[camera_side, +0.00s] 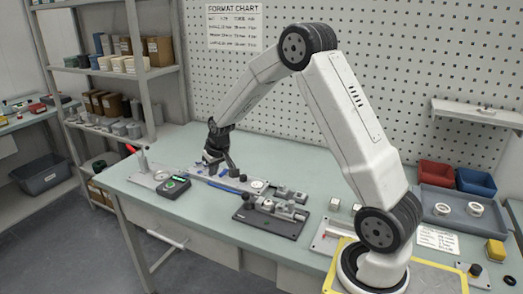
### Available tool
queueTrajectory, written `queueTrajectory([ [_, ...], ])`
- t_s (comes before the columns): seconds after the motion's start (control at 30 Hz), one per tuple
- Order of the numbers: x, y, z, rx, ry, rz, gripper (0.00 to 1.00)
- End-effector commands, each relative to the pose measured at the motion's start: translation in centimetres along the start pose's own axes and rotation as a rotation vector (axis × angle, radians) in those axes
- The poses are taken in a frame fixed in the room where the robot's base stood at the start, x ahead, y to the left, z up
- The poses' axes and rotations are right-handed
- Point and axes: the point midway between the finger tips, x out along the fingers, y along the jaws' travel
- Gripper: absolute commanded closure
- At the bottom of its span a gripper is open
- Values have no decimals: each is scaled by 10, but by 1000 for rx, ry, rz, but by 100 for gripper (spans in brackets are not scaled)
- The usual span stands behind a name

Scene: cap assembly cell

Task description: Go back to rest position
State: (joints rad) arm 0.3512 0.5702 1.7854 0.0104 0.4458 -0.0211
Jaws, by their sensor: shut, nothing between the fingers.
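My gripper (218,163) is at the end of my arm, low over the left part of the green-topped workbench (300,155). It points down and is shut, with nothing seen in it. It is close above a grey plate (227,183) that carries small fixtures and a blue strip. At this size I cannot tell whether the fingertips touch anything there. My arm reaches from its base at the right front, up and over to the left.
A dark fixture plate (268,221) with metal clamps lies right of my gripper. A green-faced device (174,187) stands to its left. A grey tray (460,231) with white rings, a red bin (437,174) and a blue bin (476,182) stand at right.

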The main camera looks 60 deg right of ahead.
Motion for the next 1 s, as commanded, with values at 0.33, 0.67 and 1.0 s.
queueTrajectory([
  [0.33, -49, -66, 90, -144, -45, -47, 100],
  [0.67, -84, -96, 187, -270, -87, -82, 100],
  [1.0, -95, -99, 233, -325, -107, -95, 100],
])
